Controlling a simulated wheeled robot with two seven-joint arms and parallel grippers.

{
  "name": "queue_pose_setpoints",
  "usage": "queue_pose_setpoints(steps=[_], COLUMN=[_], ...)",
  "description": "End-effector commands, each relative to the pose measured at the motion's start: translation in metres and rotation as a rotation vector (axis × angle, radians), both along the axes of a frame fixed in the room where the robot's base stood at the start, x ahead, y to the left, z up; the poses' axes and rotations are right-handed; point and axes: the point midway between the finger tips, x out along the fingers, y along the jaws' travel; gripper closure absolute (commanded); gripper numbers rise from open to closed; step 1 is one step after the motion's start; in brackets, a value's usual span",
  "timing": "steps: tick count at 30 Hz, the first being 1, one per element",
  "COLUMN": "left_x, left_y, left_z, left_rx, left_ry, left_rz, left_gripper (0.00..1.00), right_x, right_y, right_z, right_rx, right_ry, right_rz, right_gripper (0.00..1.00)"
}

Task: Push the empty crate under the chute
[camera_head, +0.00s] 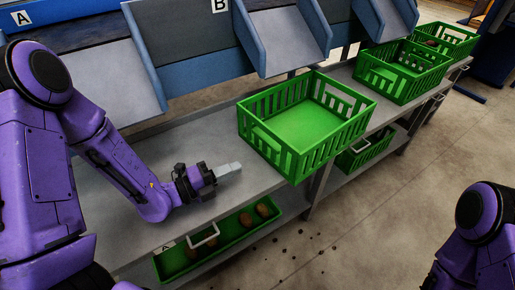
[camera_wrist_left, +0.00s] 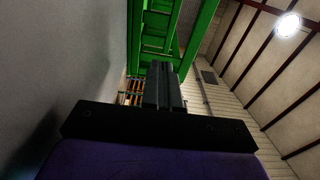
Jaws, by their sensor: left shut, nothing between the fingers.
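An empty green crate (camera_head: 270,146) with slatted walls stands on the grey bench (camera_head: 235,205), in front of and below a chute (camera_head: 288,42). My left gripper (camera_head: 236,168) is shut and empty, low over the bench to the left of the crate, pointing at its near left side. A small gap seems to show between fingertips and crate. In the left wrist view the shut fingers (camera_wrist_left: 165,85) point toward the green crate wall (camera_wrist_left: 148,28). My right gripper is out of view.
Further right stand a second green crate (camera_head: 425,81) and a third (camera_head: 472,42) holding brown lumps. On the lower shelf are a green bin (camera_head: 235,240) with potatoes and another bin (camera_head: 362,154). Dark crumbs lie on the floor. The bench left of the crate is clear.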

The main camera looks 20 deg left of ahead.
Motion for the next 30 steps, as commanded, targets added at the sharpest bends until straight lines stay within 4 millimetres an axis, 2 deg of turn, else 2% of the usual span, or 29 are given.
queue_pose_setpoints(steps=[8, 15, 30], left_x=[0.047, 0.082, 0.093], left_y=[-0.042, -0.041, -0.040], left_z=[-0.001, -0.001, -0.001], left_rx=[0.002, 0.002, 0.002], left_ry=[-0.001, -0.002, -0.003], left_rz=[-0.006, -0.003, -0.004], left_gripper=[1.00, 1.00, 1.00], right_x=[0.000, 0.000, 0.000], right_y=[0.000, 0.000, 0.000], right_z=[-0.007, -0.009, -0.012], right_rx=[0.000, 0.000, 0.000], right_ry=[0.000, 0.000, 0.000], right_rz=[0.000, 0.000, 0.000], right_gripper=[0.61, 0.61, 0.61])
